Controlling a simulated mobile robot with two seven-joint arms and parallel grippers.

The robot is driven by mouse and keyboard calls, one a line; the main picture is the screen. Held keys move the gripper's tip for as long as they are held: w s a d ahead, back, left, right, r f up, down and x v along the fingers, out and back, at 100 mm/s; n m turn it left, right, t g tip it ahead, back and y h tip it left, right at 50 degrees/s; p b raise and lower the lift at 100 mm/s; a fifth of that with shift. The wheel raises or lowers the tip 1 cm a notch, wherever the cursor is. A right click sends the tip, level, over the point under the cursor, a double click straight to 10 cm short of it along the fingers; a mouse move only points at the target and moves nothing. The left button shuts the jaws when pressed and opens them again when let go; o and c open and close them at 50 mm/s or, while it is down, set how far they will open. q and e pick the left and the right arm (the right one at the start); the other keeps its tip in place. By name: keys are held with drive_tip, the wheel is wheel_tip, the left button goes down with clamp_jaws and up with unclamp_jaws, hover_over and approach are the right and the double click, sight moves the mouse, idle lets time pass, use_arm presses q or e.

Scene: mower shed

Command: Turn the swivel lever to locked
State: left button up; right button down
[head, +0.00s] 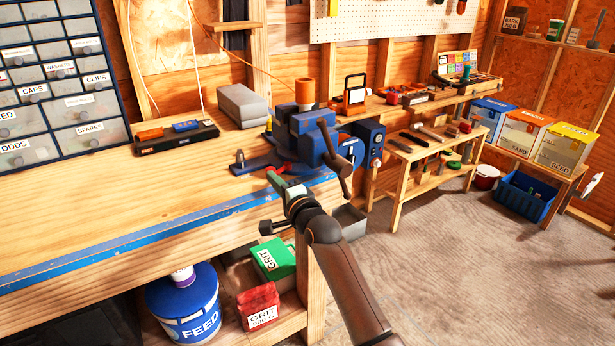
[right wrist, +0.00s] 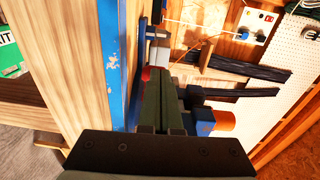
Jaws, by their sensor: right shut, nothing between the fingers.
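The blue vise (head: 305,135) stands on its swivel base (head: 252,164) at the front edge of the workbench. A small red part (head: 285,169), which looks like the swivel lever, shows low on the near side of the vise. My right gripper (head: 275,179) is shut and empty, with its green fingertips at or just beside this red part. I cannot tell whether they touch. In the right wrist view the shut fingers (right wrist: 160,80) point at the vise, and a bit of red (right wrist: 146,74) shows left of their tips. The fingers hide much of the lever. My left gripper is not in view.
The vise's dark handle bar (head: 336,160) sticks out right of my gripper. The workbench top (head: 110,205) is clear at the left front. A grey block (head: 243,105) and a black tray (head: 177,137) stand behind. A low side table (head: 420,150) is at the right.

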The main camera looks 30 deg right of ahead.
drive_tip(key=shift+w+a+p, duration=0.4)
drive_tip(key=shift+w+a, duration=0.1)
drive_tip(key=shift+w, duration=0.2)
drive_tip(key=shift+w+a+p, duration=0.4)
drive_tip(key=shift+w+a, duration=0.1)
drive_tip(key=shift+w, duration=0.15)
drive_tip(key=shift+w, duration=0.1)
